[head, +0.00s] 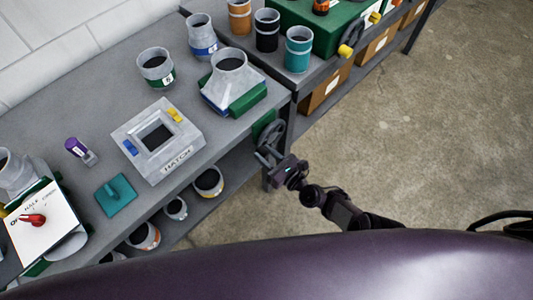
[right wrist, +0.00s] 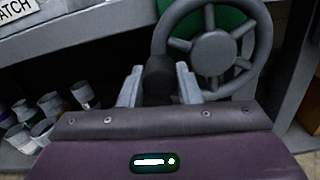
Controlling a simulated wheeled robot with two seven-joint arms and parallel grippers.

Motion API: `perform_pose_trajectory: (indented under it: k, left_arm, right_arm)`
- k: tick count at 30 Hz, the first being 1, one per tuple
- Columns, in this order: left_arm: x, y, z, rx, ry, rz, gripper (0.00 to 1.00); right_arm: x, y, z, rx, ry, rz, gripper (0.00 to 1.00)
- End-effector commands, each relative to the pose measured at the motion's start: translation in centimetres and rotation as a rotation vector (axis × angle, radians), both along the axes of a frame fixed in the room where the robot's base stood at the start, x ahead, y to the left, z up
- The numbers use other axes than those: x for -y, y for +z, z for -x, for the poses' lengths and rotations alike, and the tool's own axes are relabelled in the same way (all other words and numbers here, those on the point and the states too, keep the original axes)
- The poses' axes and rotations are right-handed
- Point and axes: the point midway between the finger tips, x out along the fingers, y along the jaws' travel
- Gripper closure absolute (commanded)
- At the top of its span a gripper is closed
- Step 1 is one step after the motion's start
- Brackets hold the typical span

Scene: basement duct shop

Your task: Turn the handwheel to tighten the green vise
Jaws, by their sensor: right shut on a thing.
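The grey spoked handwheel (head: 271,134) is at the bench's front right corner, in front of a green part (head: 262,123). In the right wrist view the handwheel (right wrist: 212,52) fills the upper right, with green behind it. My right gripper (head: 268,157) is at the wheel's lower left. In the right wrist view its two fingers (right wrist: 158,84) are shut around a dark handle (right wrist: 159,72) at the wheel's left side. On the bench above, a green block (head: 248,98) sits against a grey tapered duct piece (head: 230,72). My left gripper is not in view.
A grey hatch box (head: 183,160), a teal tool (head: 117,195) and a white panel with a red lever (head: 48,228) are on the bench. Cans stand on the shelf below (head: 208,182). The floor (head: 400,130) to the right is clear.

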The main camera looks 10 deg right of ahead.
Motion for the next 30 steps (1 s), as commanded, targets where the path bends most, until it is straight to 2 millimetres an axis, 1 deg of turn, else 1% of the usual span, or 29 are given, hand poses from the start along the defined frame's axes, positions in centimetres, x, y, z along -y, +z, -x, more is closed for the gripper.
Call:
perform_pose_trajectory:
  k: [6,18,19,21,30]
  left_arm:
    - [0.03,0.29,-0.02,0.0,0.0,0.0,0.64]
    - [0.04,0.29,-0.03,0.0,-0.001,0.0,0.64]
    - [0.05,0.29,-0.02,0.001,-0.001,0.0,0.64]
    - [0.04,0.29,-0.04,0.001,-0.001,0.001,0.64]
    - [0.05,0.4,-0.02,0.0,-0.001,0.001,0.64]
  right_arm:
    - [-0.03,0.17,0.11,-0.028,0.0,-0.033,1.0]
    - [-0.03,0.17,0.1,-0.031,0.0,-0.037,1.0]
    - [-0.03,0.17,0.1,-0.031,0.0,-0.037,0.68]
    - [-0.02,0.18,0.09,-0.031,0.0,-0.037,0.6]
    - [0.14,0.24,0.22,-0.029,0.0,-0.034,0.6]
